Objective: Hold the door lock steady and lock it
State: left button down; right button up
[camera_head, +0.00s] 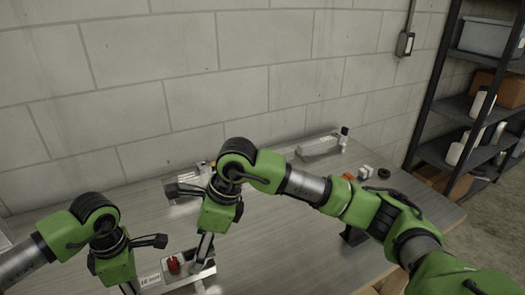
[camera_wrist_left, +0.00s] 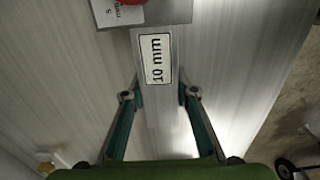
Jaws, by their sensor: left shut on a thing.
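The lock piece is a grey metal block with a red part (camera_head: 173,265) on top, low in the head view on the table. A white label shows at its left end. In the left wrist view, its bar with the "10 mm" label (camera_wrist_left: 156,60) runs between my left fingers, and a plate marked "5 mm" (camera_wrist_left: 118,12) with a red part is at the top edge. My left gripper (camera_head: 131,287) is shut on this bar, one finger on each side. My right gripper (camera_head: 204,250) points down over the right part of the block; its fingers are too small to read, and contact is unclear.
The grey table (camera_head: 270,235) has free room right of the block. Another metal device (camera_head: 187,187) sits behind my right gripper. A long clear-grey part (camera_head: 320,146) and small black and white parts (camera_head: 364,172) lie farther back. A block wall stands behind, a shelf (camera_head: 465,120) at right.

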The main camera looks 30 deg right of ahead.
jog(key=n+g, duration=0.1)
jog(key=n, duration=0.3)
jog(key=shift+w+n+g+y, duration=0.15)
jog(key=shift+n+g+y, duration=0.15)
jog(key=shift+g, duration=0.1)
jog(key=v, duration=1.2)
jog(key=w+d+f+m+t+y, duration=0.1)
jog(key=w+d+m+t+y, duration=0.15)
jog(key=w, duration=0.35)
jog(key=w+d+f+m+t+y, duration=0.1)
jog(key=w+m+t+y, duration=0.1)
jog(key=w+m+y, duration=0.25)
jog(key=w+d+f+m+t+h, duration=0.1)
jog(key=w+d+m+t, duration=0.2)
jog(key=d, duration=0.6)
jog(key=w+d+f+m+t+h, duration=0.1)
jog(key=w+d+m+t+h, duration=0.1)
jog(key=w+d+m+t, duration=0.2)
jog(key=w+d, duration=0.3)
jog(key=d, duration=0.2)
jog(key=shift+w+d+f+t+h, duration=0.15)
jog(key=shift+d+f+t+h, duration=0.15)
jog(key=shift+f+t, duration=0.05)
pick_arm(q)
jog(key=c, duration=1.6)
grip_release()
jog(key=shift+o, duration=0.2)
